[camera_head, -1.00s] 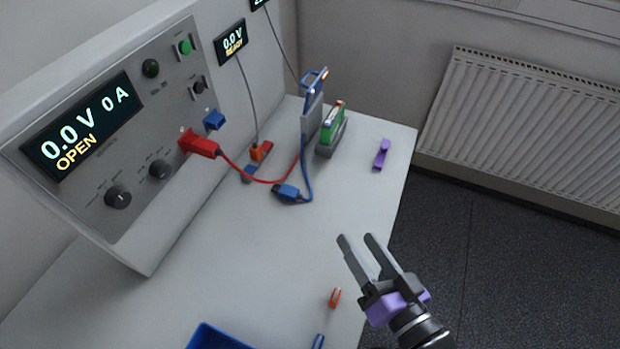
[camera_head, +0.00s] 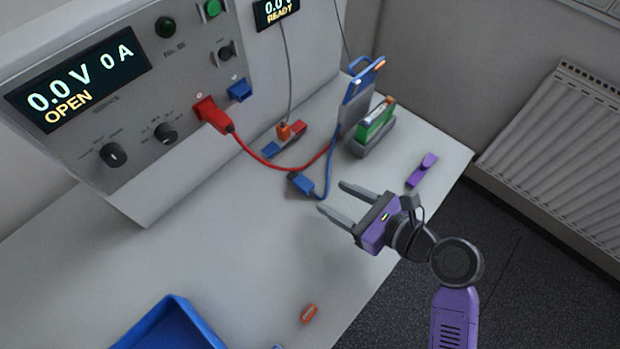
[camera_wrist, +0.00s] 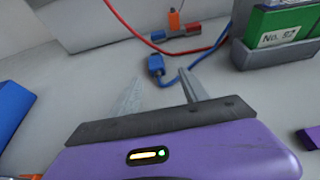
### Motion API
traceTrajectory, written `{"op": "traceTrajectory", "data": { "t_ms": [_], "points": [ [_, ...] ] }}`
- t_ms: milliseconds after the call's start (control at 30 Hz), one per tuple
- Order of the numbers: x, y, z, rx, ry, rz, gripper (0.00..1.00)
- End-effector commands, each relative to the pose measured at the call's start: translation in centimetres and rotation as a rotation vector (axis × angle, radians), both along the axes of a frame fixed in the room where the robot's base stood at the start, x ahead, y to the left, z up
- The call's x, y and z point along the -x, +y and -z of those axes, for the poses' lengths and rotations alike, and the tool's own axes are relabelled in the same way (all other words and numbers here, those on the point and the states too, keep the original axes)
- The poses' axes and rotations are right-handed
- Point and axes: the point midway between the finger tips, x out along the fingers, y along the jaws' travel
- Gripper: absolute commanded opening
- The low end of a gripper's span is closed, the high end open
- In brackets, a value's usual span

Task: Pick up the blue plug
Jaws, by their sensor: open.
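The blue plug (camera_head: 302,184) lies on the bench top, at the end of a blue cable that runs up to the grey holder (camera_head: 352,113). My gripper (camera_head: 328,198) is open and empty, just in front of and to the right of the plug in the head view. In the wrist view the plug (camera_wrist: 156,66) lies beyond the fingertips, and my gripper (camera_wrist: 160,88) points towards it. The fingers do not touch the plug. A blue socket (camera_head: 239,90) is on the front panel of the cycler (camera_head: 140,120), beside the red plug (camera_head: 212,114) that is in the panel.
A green battery (camera_head: 376,122) stands in a grey dock behind the plug. A red and blue block (camera_head: 284,143) with an orange part lies near it. A purple piece (camera_head: 422,170) is at the right edge. A blue bin (camera_head: 170,322) and an orange clip (camera_head: 309,313) are in front.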

Motion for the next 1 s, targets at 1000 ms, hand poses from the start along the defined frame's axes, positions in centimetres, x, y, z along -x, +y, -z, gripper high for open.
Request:
{"op": "traceTrajectory", "data": {
  "t_ms": [1000],
  "points": [
    [-3.9, 6.0, 2.8, -0.003, 0.004, 0.007, 0.43]
  ]
}}
